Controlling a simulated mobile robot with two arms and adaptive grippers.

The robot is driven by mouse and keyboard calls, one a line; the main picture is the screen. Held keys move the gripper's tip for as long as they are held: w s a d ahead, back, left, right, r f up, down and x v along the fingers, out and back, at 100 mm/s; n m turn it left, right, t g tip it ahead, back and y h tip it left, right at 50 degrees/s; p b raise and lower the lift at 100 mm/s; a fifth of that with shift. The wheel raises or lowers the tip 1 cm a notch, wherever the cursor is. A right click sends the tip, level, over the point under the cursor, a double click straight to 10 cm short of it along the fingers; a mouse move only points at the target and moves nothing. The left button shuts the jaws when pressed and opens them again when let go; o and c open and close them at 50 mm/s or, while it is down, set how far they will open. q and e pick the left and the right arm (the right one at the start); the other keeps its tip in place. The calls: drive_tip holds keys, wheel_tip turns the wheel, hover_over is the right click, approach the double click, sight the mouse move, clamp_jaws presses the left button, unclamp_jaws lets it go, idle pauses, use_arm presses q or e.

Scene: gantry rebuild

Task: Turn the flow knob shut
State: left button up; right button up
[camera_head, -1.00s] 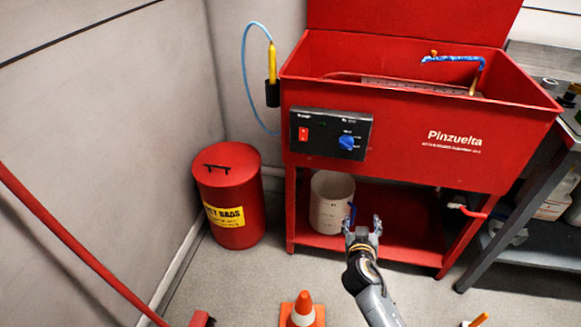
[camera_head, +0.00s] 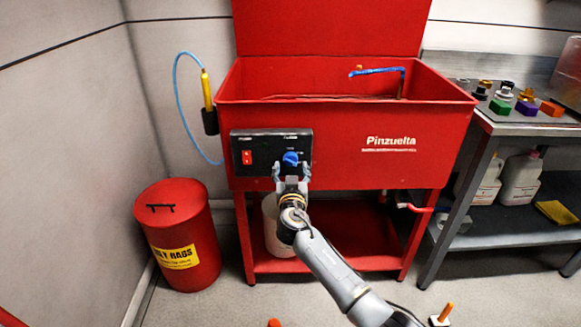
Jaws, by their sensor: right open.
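The flow knob (camera_head: 291,158) is a blue dial on the right side of a black control panel (camera_head: 252,143). The panel sits on the front of the red Pinzuelta parts washer (camera_head: 345,172). My right gripper (camera_head: 291,171) is open just below the knob in the picture, with its two fingers pointing up and a gap between them. I cannot tell whether the fingers touch the knob or panel. Nothing is between the fingers that I can make out. The knob's lower edge is close to the fingertips. My left gripper is not in view.
A red switch (camera_head: 247,157) is left of the knob. A white bucket (camera_head: 277,236) stands on the lower shelf behind my right arm. A red rag bin (camera_head: 180,238) stands at left. A grey workbench (camera_head: 530,130) with bottles and coloured parts is at right.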

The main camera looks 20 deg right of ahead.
sight(291, 160)
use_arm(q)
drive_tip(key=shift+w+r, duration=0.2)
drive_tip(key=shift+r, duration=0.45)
use_arm(e)
drive_tip(key=shift+x, duration=1.1)
drive_tip(key=c, duration=1.2)
drive_tip(key=shift+o, duration=0.2)
